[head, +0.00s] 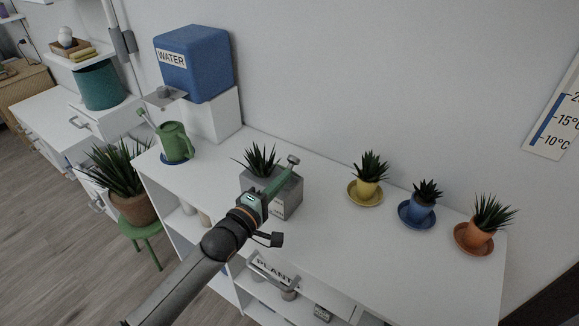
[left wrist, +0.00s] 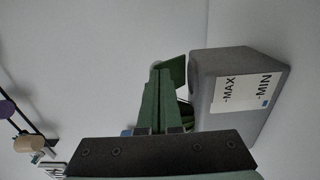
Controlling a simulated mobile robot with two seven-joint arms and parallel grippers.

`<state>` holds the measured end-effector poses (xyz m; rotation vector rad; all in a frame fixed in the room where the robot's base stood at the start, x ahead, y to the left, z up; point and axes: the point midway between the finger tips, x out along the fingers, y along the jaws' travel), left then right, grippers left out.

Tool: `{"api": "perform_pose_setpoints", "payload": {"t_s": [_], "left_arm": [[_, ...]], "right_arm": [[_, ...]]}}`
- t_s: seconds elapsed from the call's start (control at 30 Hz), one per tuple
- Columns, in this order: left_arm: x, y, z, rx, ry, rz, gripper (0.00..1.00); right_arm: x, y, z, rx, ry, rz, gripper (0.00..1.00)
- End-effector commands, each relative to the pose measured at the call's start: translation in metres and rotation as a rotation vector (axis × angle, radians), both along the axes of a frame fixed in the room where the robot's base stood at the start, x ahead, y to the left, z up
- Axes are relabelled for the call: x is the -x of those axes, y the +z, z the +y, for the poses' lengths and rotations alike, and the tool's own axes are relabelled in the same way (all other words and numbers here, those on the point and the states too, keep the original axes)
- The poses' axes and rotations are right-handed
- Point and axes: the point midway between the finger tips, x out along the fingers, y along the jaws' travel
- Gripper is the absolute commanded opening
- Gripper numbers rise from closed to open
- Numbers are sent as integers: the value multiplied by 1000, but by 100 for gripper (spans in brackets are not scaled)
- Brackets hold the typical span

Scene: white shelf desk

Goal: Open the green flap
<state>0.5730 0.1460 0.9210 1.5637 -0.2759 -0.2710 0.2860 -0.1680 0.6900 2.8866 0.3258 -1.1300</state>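A long, narrow green flap (head: 279,182) shows at the grey planter box (head: 289,200), slanting up to the right toward a small grey knob. My left gripper (head: 262,196) is at the lower left end of this green piece, in front of the box. In the left wrist view, green parts (left wrist: 152,105) extend ahead of my dark gripper body, beside the grey box (left wrist: 215,110) with its MAX and MIN label. A green panel (left wrist: 173,71) is next to the box. I cannot tell whether the fingers grip the flap. My right gripper is not in view.
A spiky plant (head: 259,160) grows in the box. A green watering can (head: 176,142) stands left, below a blue water tank (head: 195,63). Yellow (head: 368,190), blue (head: 419,212) and orange (head: 477,237) pots stand to the right. The white desk top (head: 335,225) is clear between them and the box.

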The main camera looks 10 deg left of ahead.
Motion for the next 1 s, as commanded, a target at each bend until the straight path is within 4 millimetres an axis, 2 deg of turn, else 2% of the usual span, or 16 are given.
{"api": "perform_pose_setpoints", "payload": {"t_s": [1.0], "left_arm": [[-29,-1,-11,0,0,2,0]], "right_arm": [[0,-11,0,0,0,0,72]]}}
